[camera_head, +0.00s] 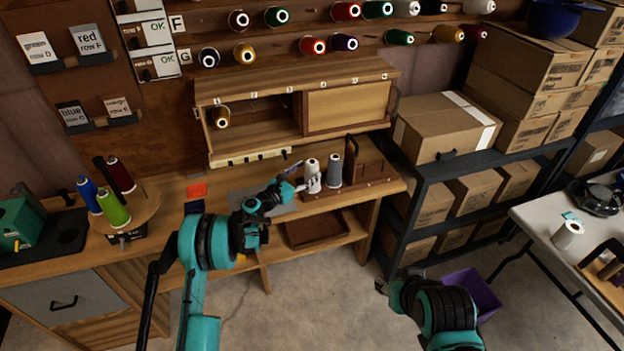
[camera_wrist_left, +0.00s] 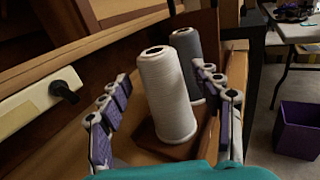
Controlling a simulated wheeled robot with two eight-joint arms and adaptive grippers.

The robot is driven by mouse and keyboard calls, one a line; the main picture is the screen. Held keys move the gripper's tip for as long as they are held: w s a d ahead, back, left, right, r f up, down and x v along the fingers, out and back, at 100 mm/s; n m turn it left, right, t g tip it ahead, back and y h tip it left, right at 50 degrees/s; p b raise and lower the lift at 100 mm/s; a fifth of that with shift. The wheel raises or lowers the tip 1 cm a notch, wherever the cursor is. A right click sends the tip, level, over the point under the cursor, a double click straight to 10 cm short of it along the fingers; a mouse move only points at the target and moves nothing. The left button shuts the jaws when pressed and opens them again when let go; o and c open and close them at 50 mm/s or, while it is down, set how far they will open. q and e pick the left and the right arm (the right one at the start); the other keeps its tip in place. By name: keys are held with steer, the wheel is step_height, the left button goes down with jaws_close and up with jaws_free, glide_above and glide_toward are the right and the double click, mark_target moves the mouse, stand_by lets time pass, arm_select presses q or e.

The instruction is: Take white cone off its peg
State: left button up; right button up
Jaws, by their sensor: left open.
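The white cone (camera_head: 313,170) stands upright on a wooden stand at the right end of the bench. A grey cone (camera_head: 334,170) stands just right of it. My left gripper (camera_head: 303,184) is at the white cone in the head view. In the left wrist view the open fingers of the left gripper (camera_wrist_left: 170,112) are on either side of the white cone (camera_wrist_left: 166,95), with gaps visible. The grey cone (camera_wrist_left: 187,60) is behind it, close to the right finger. The peg under the white cone is hidden. My right arm is low at the right; its fingers (camera_head: 381,287) are hard to make out.
A wooden cabinet (camera_head: 250,84) stands behind the cones, and an upright brown wooden frame (camera_head: 368,165) is right of them. Cartons (camera_head: 440,125) fill a dark shelf at right. A purple bin (camera_head: 474,290) is on the floor. Another white spool (camera_head: 568,229) is on the right table.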

arm_select(q)
steer(key=shift+x, duration=1.55)
steer(key=c, duration=1.3)
step_height(320, 180, up, 10)
steer(key=p, duration=0.2)
steer(key=shift+p, duration=0.35)
steer(key=shift+c, duration=0.2)
